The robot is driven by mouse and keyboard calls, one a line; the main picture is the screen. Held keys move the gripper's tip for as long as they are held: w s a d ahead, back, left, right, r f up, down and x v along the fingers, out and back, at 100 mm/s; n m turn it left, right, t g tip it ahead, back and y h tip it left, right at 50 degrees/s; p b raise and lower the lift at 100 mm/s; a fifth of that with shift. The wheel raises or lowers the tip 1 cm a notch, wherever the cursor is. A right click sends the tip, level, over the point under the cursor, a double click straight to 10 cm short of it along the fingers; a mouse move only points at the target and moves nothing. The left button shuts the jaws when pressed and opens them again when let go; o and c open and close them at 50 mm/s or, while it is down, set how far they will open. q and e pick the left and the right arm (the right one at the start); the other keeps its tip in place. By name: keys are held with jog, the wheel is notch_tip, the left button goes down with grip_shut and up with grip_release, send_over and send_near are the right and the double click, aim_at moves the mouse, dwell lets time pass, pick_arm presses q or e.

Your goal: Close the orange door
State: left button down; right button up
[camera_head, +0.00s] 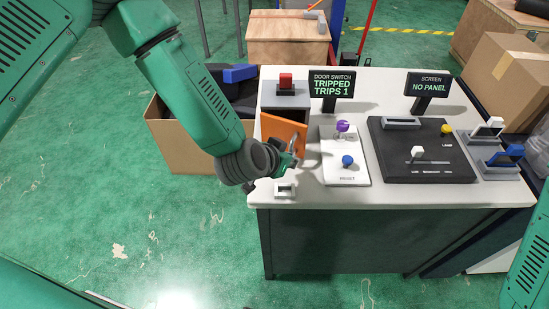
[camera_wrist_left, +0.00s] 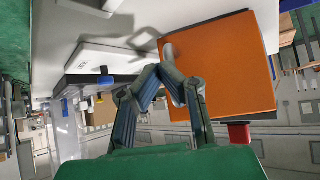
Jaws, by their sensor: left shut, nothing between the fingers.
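The orange door (camera_head: 283,133) belongs to the small grey box (camera_head: 287,98) at the left end of the white table. It stands swung out at an angle from the box front. In the left wrist view the orange door (camera_wrist_left: 230,65) is a large panel filling the upper right. My left gripper (camera_head: 294,150) is beside the door's free edge at its right. In the wrist view its fingertips (camera_wrist_left: 160,75) are closed together, empty, and overlap the door's left edge; I cannot tell whether they touch it. My right gripper is not in view; only a green arm part shows at the lower right.
A red button (camera_head: 286,81) tops the box. A sign (camera_head: 332,84) reads "DOOR SWITCH TRIPPED TRIPS 1". A white panel (camera_head: 343,173) with purple and blue knobs and a black panel (camera_head: 420,150) lie to the right. A small white-grey part (camera_head: 285,190) sits at the front edge.

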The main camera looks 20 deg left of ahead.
aim_at(301, 144)
pick_arm(q)
jog(key=shift+w+d+n+y, duration=0.4)
jog(key=shift+d+n, duration=0.05)
jog(key=shift+n, duration=0.05)
jog(key=shift+w+d+n+y, duration=0.1)
jog(key=shift+w+n+y, duration=0.2)
jog(key=shift+w, duration=0.05)
jog(key=shift+w+n+t+y+p, duration=0.3)
jog(key=shift+w+n+p, duration=0.05)
jog(key=shift+n, duration=0.15)
jog(key=shift+w+a+f, duration=0.1)
jog(key=shift+w+a, duration=0.2)
jog(key=shift+w, duration=0.5)
jog(key=shift+w+d, duration=0.45)
jog(key=shift+d, duration=0.4)
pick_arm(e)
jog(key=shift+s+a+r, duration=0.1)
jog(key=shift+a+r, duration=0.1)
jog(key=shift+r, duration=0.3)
pick_arm(q)
jog(key=shift+a, duration=0.1)
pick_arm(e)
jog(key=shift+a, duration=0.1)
pick_arm(q)
jog(key=shift+w+a, duration=0.15)
jog(key=shift+a, duration=0.15)
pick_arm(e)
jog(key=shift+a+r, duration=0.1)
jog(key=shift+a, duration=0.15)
